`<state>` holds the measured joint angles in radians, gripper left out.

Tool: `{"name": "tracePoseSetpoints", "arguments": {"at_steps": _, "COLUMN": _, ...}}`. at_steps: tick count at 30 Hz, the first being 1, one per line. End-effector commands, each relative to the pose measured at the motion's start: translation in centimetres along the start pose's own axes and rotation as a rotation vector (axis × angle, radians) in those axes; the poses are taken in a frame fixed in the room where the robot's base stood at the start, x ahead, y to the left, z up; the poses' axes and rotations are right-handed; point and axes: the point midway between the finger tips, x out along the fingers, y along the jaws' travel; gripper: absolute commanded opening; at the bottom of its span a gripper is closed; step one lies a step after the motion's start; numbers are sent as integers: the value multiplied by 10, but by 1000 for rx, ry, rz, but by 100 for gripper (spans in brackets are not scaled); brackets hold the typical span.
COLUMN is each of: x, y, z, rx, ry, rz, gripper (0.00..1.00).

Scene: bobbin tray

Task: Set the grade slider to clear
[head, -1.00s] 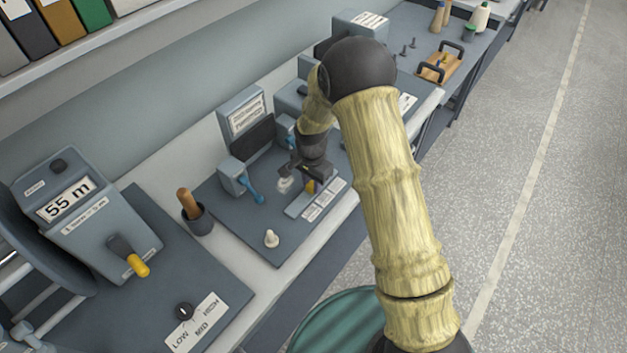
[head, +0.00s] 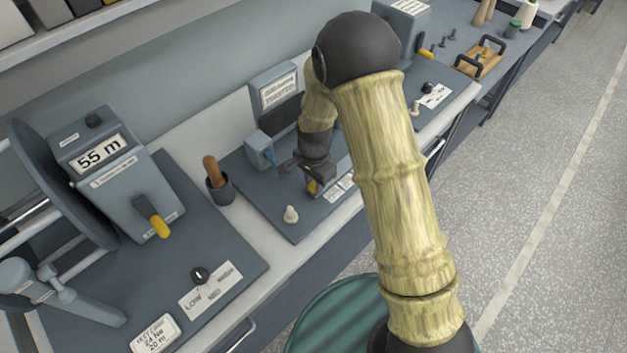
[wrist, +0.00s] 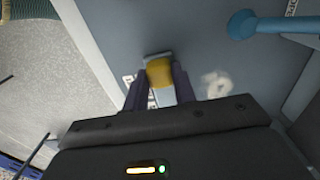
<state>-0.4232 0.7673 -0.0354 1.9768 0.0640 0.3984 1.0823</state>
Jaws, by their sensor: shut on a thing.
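The grade slider's yellow knob (head: 312,187) stands on the grey device base, close to the white knob, with printed labels (head: 340,189) beside its track. My gripper (head: 309,177) reaches down over it. In the wrist view the yellow knob (wrist: 159,73) sits between the two dark fingers of my gripper (wrist: 158,87), which are shut on it. A pale track strip shows at both ends of the knob. The label words are too small or covered to read, so I cannot tell which mark the knob is at.
A white knob (head: 290,214) stands near the slider, and a blue lever (wrist: 262,25) is at the wrist view's upper right. A dark cup (head: 220,188) with a wooden-handled tool and a meter reading 55 m (head: 101,151) are at left. The aisle floor at right is clear.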

Motion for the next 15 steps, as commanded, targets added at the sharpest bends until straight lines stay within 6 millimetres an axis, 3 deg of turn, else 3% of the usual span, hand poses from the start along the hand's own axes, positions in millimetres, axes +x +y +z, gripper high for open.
{"name": "tracePoseSetpoints", "arguments": {"at_steps": 2, "x": -1, "y": -2, "z": -1, "rx": 1, "ry": 2, "rz": -5, "gripper": 0}}
{"name": "tracePoseSetpoints", "arguments": {"at_steps": 3, "x": -1, "y": -2, "z": 0, "rx": 1, "ry": 2, "rz": -4, "gripper": 34}}
{"name": "tracePoseSetpoints", "arguments": {"at_steps": 5, "x": -1, "y": -1, "z": 0, "rx": 1, "ry": 2, "rz": -4, "gripper": 46}}
{"name": "tracePoseSetpoints", "arguments": {"at_steps": 15, "x": -2, "y": -1, "z": 0, "rx": -1, "ry": 1, "rz": -1, "gripper": 49}}
